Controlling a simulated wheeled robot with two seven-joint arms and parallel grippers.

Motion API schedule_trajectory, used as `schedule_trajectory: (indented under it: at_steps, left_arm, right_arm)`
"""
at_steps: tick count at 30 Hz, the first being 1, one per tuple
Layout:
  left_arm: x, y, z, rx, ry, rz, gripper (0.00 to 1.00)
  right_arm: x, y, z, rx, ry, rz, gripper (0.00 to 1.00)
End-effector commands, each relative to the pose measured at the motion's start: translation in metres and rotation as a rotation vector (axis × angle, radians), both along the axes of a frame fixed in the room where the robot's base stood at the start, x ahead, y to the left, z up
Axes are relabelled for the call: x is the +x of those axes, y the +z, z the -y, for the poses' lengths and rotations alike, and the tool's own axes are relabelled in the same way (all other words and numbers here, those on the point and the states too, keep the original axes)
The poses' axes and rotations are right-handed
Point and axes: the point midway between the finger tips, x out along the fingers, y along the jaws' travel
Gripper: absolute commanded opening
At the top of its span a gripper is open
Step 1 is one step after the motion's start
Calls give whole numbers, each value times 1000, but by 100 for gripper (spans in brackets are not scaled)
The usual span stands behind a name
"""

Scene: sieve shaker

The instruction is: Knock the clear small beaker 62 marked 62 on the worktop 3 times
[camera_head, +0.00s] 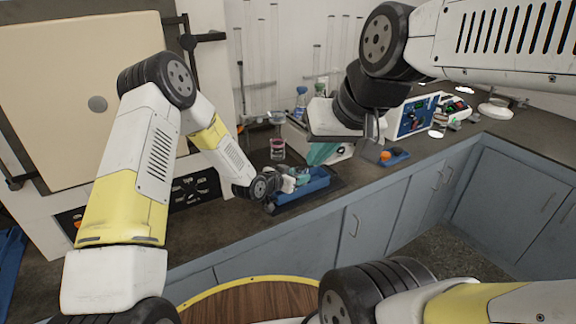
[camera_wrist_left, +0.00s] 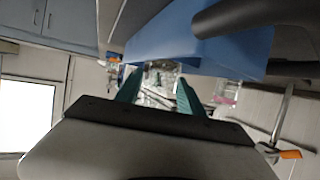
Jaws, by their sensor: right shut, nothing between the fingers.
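My left gripper (camera_head: 298,181) is low over the worktop at the blue tray (camera_head: 318,185). In the left wrist view its teal fingers (camera_wrist_left: 160,82) stand apart. A blurred, clear glassy patch (camera_wrist_left: 164,76) shows between the fingertips; I cannot tell whether it is a beaker or background. A clear glass with pink liquid (camera_head: 277,149) stands behind the tray. A clear beaker with amber contents (camera_head: 440,122) stands further right. No marking 62 is readable, so I cannot identify beaker 62. My right gripper (camera_head: 322,154) is shut and empty, in front of the white equipment.
Tall glass cylinders (camera_head: 262,60) and blue-capped bottles (camera_head: 301,100) stand at the back. A device with a blue panel (camera_head: 418,116) and a small blue tray with an orange item (camera_head: 396,156) are at right. A large beige-doored cabinet (camera_head: 85,90) bounds the left.

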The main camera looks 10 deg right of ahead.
Motion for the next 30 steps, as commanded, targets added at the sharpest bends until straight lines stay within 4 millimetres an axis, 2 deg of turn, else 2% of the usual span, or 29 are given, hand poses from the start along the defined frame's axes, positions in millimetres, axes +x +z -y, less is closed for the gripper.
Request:
schedule_trajectory:
  at_steps: [1,4,5,8,16,26,30]
  left_arm:
    - [0,0,0,0,0,0,33]
    - [0,0,0,0,0,0,14]
    - [0,0,0,0,0,0,13]
    - [0,3,0,-1,0,1,13]
    - [0,29,0,-2,0,1,13]
    - [-1,32,0,-1,0,1,13]
    - [-11,40,-1,-1,-4,1,13]
  right_arm:
    - [0,0,0,0,0,0,0]
    - [0,0,0,0,0,0,0]
    - [0,0,0,0,0,0,0]
    - [0,0,0,0,0,0,0]
    - [0,0,0,0,0,0,0]
    - [0,0,0,0,0,0,0]
    - [0,0,0,0,0,0,0]
